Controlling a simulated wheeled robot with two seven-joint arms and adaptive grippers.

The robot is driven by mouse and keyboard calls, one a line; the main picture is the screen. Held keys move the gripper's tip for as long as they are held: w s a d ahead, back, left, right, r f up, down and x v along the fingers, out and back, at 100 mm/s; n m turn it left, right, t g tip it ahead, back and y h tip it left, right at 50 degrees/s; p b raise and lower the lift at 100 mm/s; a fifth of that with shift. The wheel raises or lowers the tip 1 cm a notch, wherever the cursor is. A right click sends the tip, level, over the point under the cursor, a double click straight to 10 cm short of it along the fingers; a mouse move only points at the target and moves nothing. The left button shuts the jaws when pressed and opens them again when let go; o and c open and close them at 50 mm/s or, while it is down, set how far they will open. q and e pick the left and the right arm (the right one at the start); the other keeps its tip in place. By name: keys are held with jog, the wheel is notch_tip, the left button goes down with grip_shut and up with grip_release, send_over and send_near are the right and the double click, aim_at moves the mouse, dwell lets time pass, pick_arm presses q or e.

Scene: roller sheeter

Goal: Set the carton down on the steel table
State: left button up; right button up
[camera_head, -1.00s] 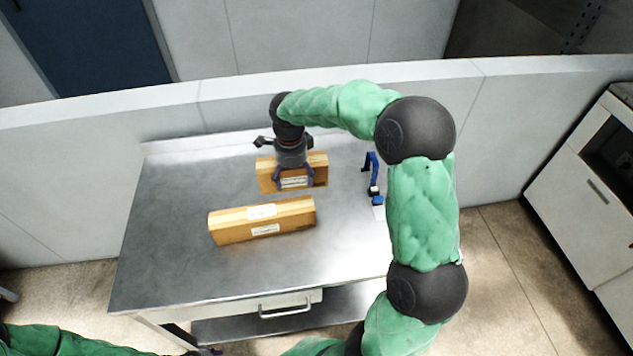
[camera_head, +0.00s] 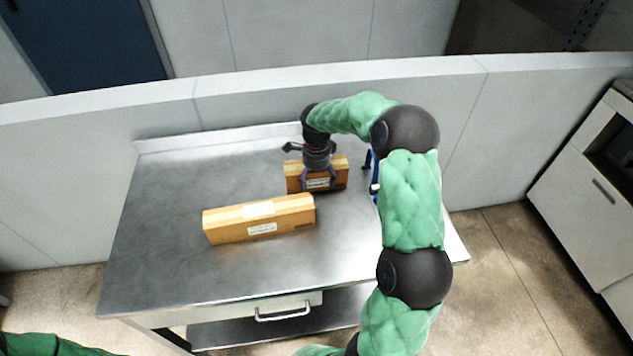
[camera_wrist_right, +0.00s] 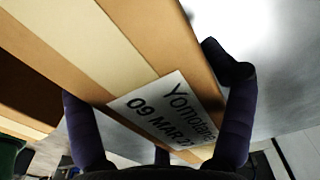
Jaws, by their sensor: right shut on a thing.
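My right gripper (camera_head: 318,180) is shut on a tan carton (camera_head: 294,180) with a white label, at the back right of the steel table (camera_head: 160,220). In the right wrist view, the carton (camera_wrist_right: 130,55) fills much of the picture, tilted, between the two dark fingers (camera_wrist_right: 160,110). Its label reads partly "09 MAR". Whether the carton's underside touches the table cannot be told. A second, longer carton (camera_head: 260,218) with labels lies on the table in front of it, a little to the left. Only a green piece of my left arm shows at the bottom left; its gripper is out of view.
A blue tool-like object (camera_head: 374,178) lies on the table right of the held carton, partly hidden by my arm. A low pale wall (camera_head: 250,100) runs behind the table. A drawer handle (camera_head: 283,312) is at the front.

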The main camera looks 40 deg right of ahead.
jog(key=shift+f, duration=0.3)
jog(key=shift+r, duration=0.1)
jog(key=o, duration=1.3)
jog(key=shift+c, duration=0.2)
notch_tip(320, 180, up, 12)
jog(key=p, duration=0.4)
